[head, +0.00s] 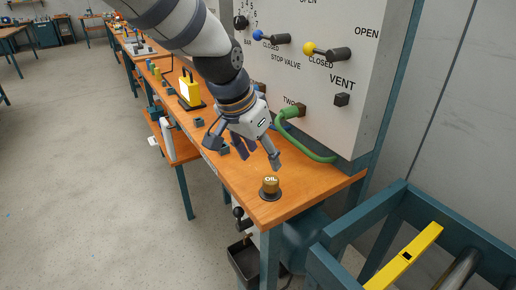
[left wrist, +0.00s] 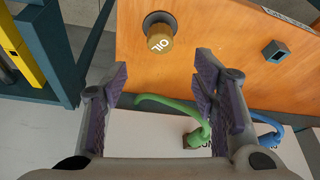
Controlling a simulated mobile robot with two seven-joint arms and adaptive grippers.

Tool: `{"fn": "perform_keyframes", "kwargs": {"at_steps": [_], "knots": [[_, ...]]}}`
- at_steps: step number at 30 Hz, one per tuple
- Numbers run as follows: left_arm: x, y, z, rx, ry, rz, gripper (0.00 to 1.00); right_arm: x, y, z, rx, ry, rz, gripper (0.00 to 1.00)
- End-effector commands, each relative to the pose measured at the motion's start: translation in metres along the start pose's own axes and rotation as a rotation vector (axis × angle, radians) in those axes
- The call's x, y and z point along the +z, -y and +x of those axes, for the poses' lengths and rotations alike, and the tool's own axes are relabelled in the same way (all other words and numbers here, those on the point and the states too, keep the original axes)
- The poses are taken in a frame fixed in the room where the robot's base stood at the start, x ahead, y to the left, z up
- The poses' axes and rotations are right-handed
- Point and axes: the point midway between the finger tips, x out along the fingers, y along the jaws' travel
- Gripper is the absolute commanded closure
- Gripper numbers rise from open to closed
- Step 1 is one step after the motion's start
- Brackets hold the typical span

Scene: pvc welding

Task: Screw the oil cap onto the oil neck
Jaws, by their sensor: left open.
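The gold-brown oil cap (head: 270,184), marked OIL, sits at the near corner of the orange workbench on a dark round base (head: 263,196). Whether its thread is engaged in the oil neck cannot be seen. In the left wrist view the cap (left wrist: 160,38) shows beyond the fingertips, roughly centred between them, with the dark base (left wrist: 158,19) behind it. My left gripper (head: 259,157) is open and empty, above and a little behind the cap, apart from it. Its spread purple-padded fingers (left wrist: 162,70) also show in the left wrist view. My right gripper is not in view.
A white valve panel (head: 310,75) with knobs stands along the bench's right side. A green hose (head: 310,151) curves from it near my gripper. Small dark sockets (head: 224,148) and a yellow device (head: 190,88) are farther back. A blue-green frame (head: 375,225) stands at the right.

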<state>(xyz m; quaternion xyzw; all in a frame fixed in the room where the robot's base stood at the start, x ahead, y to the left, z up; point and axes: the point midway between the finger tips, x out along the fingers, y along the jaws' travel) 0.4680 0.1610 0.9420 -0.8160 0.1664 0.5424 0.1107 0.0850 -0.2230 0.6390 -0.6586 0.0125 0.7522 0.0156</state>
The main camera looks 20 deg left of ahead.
Motion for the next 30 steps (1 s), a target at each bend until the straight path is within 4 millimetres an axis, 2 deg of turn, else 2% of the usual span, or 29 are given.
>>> {"fn": "perform_keyframes", "kwargs": {"at_steps": [3,6,30], "knots": [[0.000,0.000,-0.017,0.000,0.000,0.000,0.46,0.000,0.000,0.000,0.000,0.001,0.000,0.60],[0.001,0.000,-0.023,0.000,0.002,0.000,0.46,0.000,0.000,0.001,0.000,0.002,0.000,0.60],[0.000,0.000,-0.024,0.000,0.002,0.000,0.46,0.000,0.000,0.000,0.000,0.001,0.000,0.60]]}}
